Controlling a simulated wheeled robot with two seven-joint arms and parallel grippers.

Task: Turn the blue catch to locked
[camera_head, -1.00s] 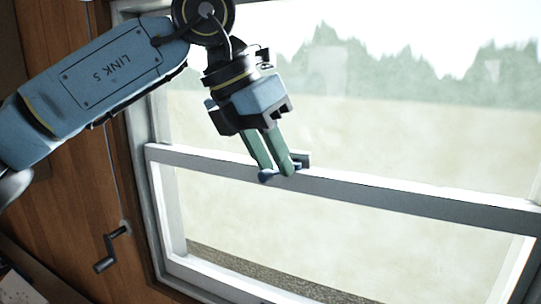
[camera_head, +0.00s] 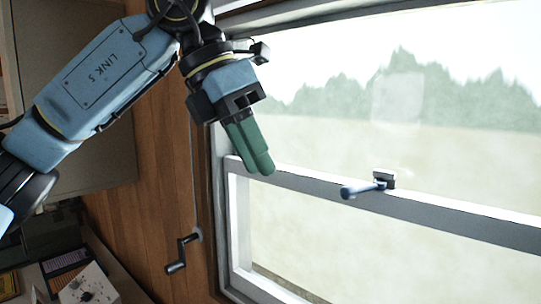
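The blue catch (camera_head: 362,188) is a short lever with a rounded end, on the window's middle rail (camera_head: 437,209). Its lever points left from a small dark and grey mount (camera_head: 384,180) at the rail's top edge. Whether this is its locked position cannot be told. My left gripper (camera_head: 264,170) has green fingers pointing down, in front of the rail and left of the catch. The fingers are apart from the catch and hold nothing visible. They overlap in this view, so any gap between them is hidden. My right gripper is not in view.
A dark crank handle (camera_head: 180,256) hangs on the wooden wall (camera_head: 160,190) left of the window frame. Space around the catch is clear.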

